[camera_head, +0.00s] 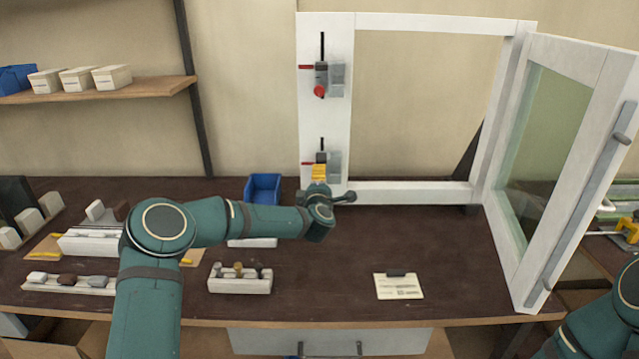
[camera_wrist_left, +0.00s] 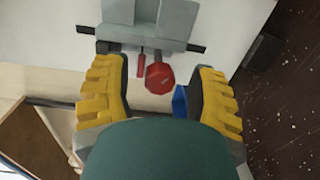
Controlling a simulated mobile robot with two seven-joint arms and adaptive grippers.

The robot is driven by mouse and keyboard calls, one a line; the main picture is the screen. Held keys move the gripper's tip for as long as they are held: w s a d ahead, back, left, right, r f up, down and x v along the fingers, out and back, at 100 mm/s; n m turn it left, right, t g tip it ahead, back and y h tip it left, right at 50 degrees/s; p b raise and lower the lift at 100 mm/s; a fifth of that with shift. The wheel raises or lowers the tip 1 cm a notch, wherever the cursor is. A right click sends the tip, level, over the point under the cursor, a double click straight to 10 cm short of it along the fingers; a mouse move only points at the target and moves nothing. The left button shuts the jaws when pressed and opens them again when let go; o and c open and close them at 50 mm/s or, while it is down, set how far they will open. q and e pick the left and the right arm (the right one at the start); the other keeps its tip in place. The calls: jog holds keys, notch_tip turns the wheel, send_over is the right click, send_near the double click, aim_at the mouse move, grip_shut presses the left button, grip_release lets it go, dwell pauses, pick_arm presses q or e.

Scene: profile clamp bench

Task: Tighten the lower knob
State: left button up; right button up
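The lower clamp (camera_head: 322,157) sits low on the white frame's left post, with its grey body and black slot showing. Its lower knob is hidden behind my left gripper (camera_head: 319,172) in the head view. In the left wrist view the red faceted knob (camera_wrist_left: 160,77) lies between the two yellow fingers of my left gripper (camera_wrist_left: 160,82), below the grey clamp body (camera_wrist_left: 150,22). The fingers are open, with a gap on both sides of the knob. A thin red lever (camera_wrist_left: 141,64) stands beside the knob, nearer the left finger. My right gripper is not visible.
An upper clamp (camera_head: 321,80) with a red knob is above on the same post. The glazed door (camera_head: 575,130) stands open at the right. A blue bin (camera_head: 263,188), knob holder (camera_head: 240,283) and note card (camera_head: 398,288) are on the dark bench.

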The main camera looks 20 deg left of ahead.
pick_arm(q)
jog(key=shift+s, duration=0.1)
jog(key=v, duration=1.1)
jog(key=shift+s, duration=0.4)
jog(key=shift+d+f, duration=0.1)
jog(key=shift+d, duration=0.05)
